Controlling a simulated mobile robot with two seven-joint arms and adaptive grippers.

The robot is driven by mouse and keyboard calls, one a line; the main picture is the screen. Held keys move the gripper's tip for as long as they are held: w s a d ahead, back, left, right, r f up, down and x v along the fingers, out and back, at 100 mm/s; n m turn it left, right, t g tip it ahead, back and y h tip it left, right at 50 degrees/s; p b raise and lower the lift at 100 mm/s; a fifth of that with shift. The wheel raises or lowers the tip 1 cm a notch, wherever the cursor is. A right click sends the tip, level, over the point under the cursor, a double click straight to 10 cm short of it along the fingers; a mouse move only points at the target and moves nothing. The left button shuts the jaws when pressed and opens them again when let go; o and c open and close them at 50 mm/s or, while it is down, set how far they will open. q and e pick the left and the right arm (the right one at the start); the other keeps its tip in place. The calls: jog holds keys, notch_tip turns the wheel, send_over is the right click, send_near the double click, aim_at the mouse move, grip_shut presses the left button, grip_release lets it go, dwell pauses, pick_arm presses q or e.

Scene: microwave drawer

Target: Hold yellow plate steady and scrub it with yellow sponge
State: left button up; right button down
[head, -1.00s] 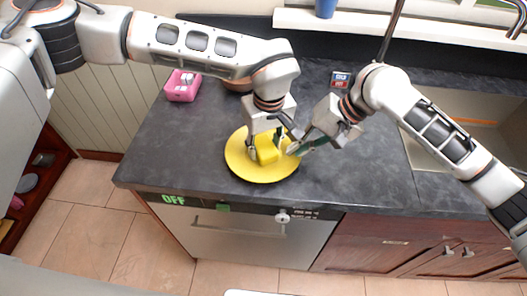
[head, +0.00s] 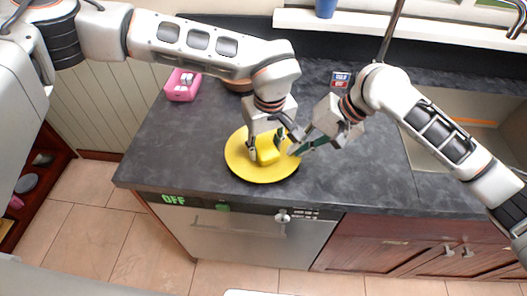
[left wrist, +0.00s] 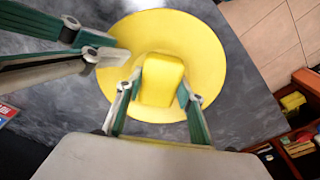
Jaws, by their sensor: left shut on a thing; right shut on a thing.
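The round yellow plate (head: 242,165) lies on the dark countertop near its front edge. It also shows in the left wrist view (left wrist: 205,50). The yellow sponge (head: 267,155) is on the plate, and the left wrist view shows it as a block (left wrist: 162,78) over the plate's near half. My left gripper (head: 268,148) comes from above and is shut on the sponge, one finger on each side. My right gripper (head: 294,149) is shut on the plate's right rim in the head view. Its fingers (left wrist: 108,50) show at the rim in the left wrist view.
A pink holder (head: 182,87) stands at the back left of the counter (head: 160,150). A brown bowl (head: 238,84) is partly hidden behind my left arm. The sink (head: 425,140) is to the right. A dishwasher marked OFF (head: 255,238) is below. The counter left of the plate is clear.

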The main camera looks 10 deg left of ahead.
pick_arm(q)
jog(key=shift+s, duration=0.15)
dwell(0.9)
jog(key=shift+w+a, duration=0.45)
jog(key=shift+w, duration=0.3)
dwell(0.7)
jog(key=shift+r, duration=2.95)
pick_arm(e)
jog(key=shift+f, duration=0.1)
pick_arm(q)
jog(key=a, duration=0.9)
